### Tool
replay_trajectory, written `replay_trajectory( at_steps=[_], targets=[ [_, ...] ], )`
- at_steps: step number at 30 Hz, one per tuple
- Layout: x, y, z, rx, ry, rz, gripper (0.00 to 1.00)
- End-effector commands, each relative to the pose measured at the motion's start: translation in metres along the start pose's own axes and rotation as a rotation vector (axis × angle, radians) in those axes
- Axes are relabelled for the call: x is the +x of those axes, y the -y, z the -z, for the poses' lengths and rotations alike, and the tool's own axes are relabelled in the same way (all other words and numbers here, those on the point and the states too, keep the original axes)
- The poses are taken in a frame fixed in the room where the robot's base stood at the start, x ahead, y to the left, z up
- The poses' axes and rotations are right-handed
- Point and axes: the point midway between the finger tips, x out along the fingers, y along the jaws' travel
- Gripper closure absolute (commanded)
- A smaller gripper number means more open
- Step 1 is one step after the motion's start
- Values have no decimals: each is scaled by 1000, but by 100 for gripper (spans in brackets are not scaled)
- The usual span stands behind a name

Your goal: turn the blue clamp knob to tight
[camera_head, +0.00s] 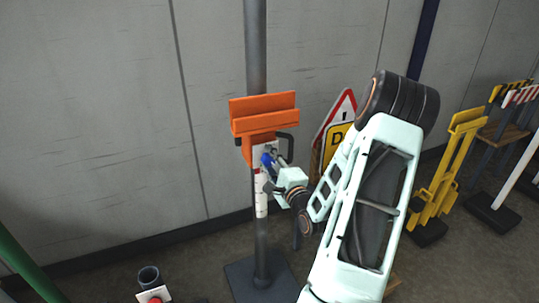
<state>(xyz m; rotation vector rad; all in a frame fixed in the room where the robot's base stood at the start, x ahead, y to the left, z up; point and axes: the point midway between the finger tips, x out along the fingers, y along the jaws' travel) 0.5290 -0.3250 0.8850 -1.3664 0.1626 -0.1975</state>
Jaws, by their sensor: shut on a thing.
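The blue clamp knob (266,160) is on the front of the orange clamp bracket (257,147), which is fixed to a grey upright pole (257,60). Only part of the knob shows. My gripper (271,163) reaches in from the right and is shut on the knob. Its fingers are small here and partly hidden by its own wrist. Which way the knob is turned cannot be read from this view.
A dark base plate (243,283) holds the pole on the floor. Behind my arm are a red-edged triangular sign (345,103) and a yellow sign (333,137). Yellow barriers (440,180) stand to the right.

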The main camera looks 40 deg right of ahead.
Motion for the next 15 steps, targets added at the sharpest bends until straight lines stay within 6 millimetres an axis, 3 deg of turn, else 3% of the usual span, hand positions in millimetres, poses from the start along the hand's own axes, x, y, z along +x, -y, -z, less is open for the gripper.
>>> replay_trajectory(
  at_steps=[15],
  targets=[
    [0, 3, 0, 493, -1, 1, 91]
  ],
)
